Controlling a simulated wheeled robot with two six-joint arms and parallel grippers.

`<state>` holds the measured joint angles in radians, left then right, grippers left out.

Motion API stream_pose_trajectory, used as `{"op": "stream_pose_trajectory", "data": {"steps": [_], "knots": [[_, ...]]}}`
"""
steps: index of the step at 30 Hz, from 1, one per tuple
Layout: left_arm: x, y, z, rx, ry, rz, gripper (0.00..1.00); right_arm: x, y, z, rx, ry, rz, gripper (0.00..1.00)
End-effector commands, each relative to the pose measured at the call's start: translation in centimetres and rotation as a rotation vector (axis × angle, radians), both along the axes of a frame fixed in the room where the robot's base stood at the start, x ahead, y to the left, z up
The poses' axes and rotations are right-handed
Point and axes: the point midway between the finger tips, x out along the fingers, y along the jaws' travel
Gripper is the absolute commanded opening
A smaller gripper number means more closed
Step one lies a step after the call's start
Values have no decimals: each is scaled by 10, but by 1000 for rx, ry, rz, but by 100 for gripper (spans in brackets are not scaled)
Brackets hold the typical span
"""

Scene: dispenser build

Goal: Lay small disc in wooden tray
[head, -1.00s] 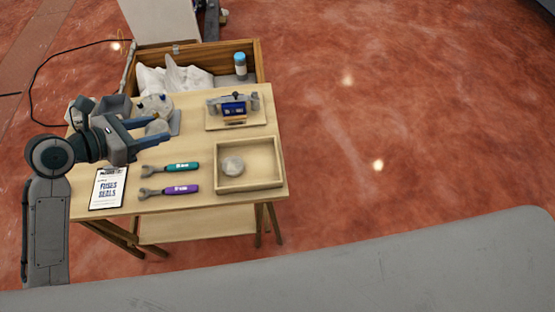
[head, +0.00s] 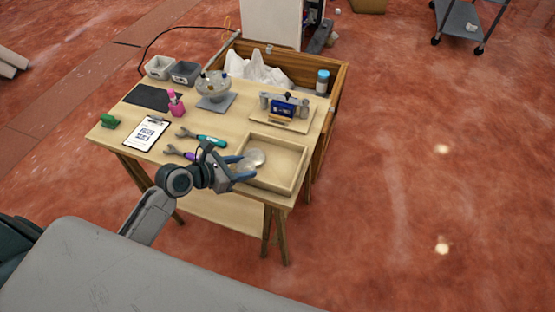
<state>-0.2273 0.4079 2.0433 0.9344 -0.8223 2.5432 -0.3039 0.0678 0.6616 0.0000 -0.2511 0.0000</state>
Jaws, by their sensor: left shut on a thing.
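The wooden tray (head: 301,169) sits at the right front of the table. A pale, round, glassy disc (head: 256,156) lies in its left part. My left gripper (head: 241,168) is at the tray's left side, with its blue fingers pointing right over the rim. It is shut on a small pale disc, mostly hidden by the fingers and hard to make out. I cannot tell whether this disc touches the tray floor. My right gripper is not in view.
Teal (head: 208,140) and purple-handled wrenches lie left of the tray; my gripper partly covers the purple one. Behind are a blue device on a board (head: 284,112), a glass bowl on a stand (head: 213,87), a pink bottle (head: 176,104) and a clipboard (head: 148,133).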

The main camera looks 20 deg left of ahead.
Motion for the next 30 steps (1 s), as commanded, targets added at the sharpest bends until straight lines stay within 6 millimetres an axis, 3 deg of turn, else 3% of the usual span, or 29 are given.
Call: {"op": "stream_pose_trajectory", "data": {"steps": [16,23,30], "knots": [[92,-76,-8,-5,-2,-1,14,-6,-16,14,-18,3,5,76],[101,-84,-15,-1,1,-2,14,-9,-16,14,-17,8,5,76],[100,-84,-45,-1,2,0,14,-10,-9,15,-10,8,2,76]]}}
